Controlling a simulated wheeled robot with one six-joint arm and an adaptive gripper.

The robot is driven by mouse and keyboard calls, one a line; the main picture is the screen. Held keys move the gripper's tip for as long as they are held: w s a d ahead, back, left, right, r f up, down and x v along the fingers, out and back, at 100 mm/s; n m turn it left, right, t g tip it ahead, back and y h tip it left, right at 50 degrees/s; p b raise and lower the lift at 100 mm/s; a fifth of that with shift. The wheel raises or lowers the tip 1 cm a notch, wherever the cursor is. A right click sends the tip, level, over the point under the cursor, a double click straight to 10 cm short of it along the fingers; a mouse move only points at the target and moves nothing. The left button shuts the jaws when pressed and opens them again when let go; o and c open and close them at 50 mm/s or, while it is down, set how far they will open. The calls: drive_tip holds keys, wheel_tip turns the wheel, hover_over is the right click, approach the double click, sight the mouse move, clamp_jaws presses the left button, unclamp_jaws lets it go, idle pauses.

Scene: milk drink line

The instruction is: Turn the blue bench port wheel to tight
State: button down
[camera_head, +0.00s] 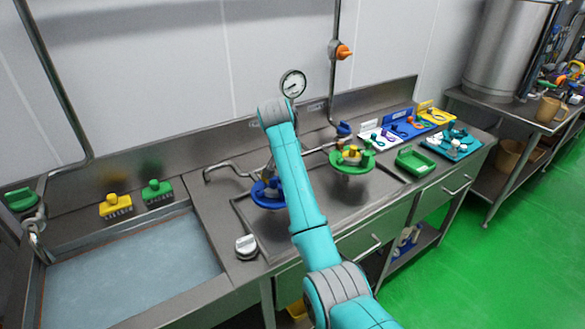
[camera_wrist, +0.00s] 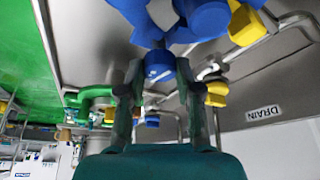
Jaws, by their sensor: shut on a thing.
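The blue bench port wheel (camera_head: 266,193) is low over the steel bench, left of my arm, which covers part of it in the head view. In the wrist view, a blue knob-like part with a pale mark (camera_wrist: 160,64) lies between the two fingers of my gripper (camera_wrist: 160,80). The gripper is shut on this blue part. More blue parts and a yellow piece (camera_wrist: 246,26) fill the top of the wrist view. In the head view my gripper is hidden behind my arm. The wheel's markings and exact turn cannot be read.
A green wheel-like fitting with yellow parts (camera_head: 352,162) stands right of my arm. A silver knob (camera_head: 247,246) is at the bench front. A gauge (camera_head: 293,83) is at the wall. A bent steel pipe (camera_head: 225,168) runs behind the wheel. A sink basin (camera_head: 130,270) is left.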

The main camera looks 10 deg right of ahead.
drive_tip(key=m+g+h, duration=0.1)
drive_tip(key=m, duration=0.3)
drive_tip(key=shift+w+a+m, duration=0.1)
drive_tip(key=shift+m, duration=0.2)
drive_tip(key=m+g, duration=0.1)
drive_tip(key=m, duration=0.2)
drive_tip(key=shift+m+g, duration=0.4)
drive_tip(key=m+g, duration=0.1)
drive_tip(key=m, duration=0.2)
drive_tip(key=shift+w+h, duration=0.1)
drive_tip(key=shift+h, duration=0.2)
drive_tip(key=shift+m+g, duration=0.5)
drive_tip(key=shift+m, duration=0.6)
drive_tip(key=shift+m+g+y, duration=0.3)
drive_tip(key=shift+m+y, duration=0.1)
drive_tip(key=shift+m, duration=0.5)
drive_tip(key=c, duration=0.8)
unclamp_jaws()
drive_tip(key=shift+w, duration=0.1)
